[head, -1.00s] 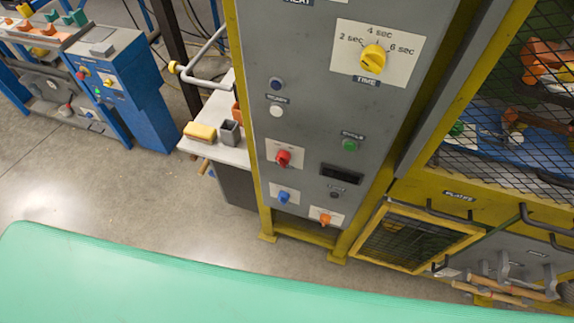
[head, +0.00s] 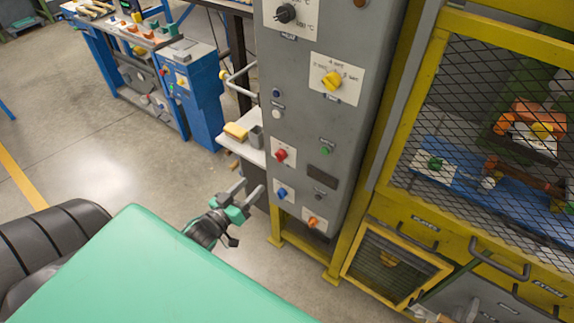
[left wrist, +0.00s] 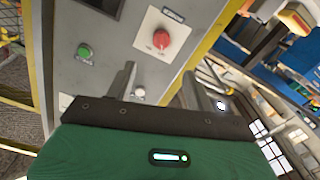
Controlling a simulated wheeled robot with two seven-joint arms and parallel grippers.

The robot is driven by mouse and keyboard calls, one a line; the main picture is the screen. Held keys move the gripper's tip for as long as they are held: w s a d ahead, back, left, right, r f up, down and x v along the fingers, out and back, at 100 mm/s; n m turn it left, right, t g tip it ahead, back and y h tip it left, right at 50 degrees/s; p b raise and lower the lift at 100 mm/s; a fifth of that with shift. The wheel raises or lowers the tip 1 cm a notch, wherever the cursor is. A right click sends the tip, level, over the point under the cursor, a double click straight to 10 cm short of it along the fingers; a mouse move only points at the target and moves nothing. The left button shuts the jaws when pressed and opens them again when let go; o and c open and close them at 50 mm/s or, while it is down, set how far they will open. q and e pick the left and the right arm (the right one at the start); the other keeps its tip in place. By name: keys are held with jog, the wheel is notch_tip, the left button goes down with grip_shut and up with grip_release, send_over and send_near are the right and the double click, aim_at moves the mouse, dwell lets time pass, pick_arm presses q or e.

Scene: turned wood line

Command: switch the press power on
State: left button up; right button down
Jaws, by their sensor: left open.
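The grey press control panel (head: 300,120) stands upright right of the middle in the head view. A red knob (head: 281,155) sits on a white plate on its lower part; in the left wrist view the red knob (left wrist: 161,39) is ahead of the fingers. Its label is too small to read, so I cannot tell which control is the power switch. A blue knob (head: 282,192) and an orange knob (head: 313,222) are below it. My left gripper (head: 244,190) is open and empty, left of the panel's lower end. My right gripper is out of view.
A small shelf with a yellow block (head: 235,131) and grey cup (head: 255,137) juts out left of the panel. A bent metal handle (head: 238,77) is above it. A yellow mesh cage (head: 490,120) stands right. Open floor lies left.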

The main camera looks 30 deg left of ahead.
aim_at(277, 159)
pick_arm(q)
jog(key=w+p, duration=0.1)
jog(key=w, duration=0.3)
jog(key=w+p, duration=0.1)
jog(key=w, duration=0.3)
jog(key=w+p, duration=0.1)
jog(key=w, duration=0.3)
jog(key=shift+d, duration=0.3)
jog(key=shift+w+d, duration=0.1)
jog(key=shift+w, duration=0.8)
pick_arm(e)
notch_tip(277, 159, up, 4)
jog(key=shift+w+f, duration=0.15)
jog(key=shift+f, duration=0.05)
pick_arm(q)
jog(key=shift+c, duration=0.2)
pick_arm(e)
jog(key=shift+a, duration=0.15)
pick_arm(q)
jog(key=c, duration=0.9)
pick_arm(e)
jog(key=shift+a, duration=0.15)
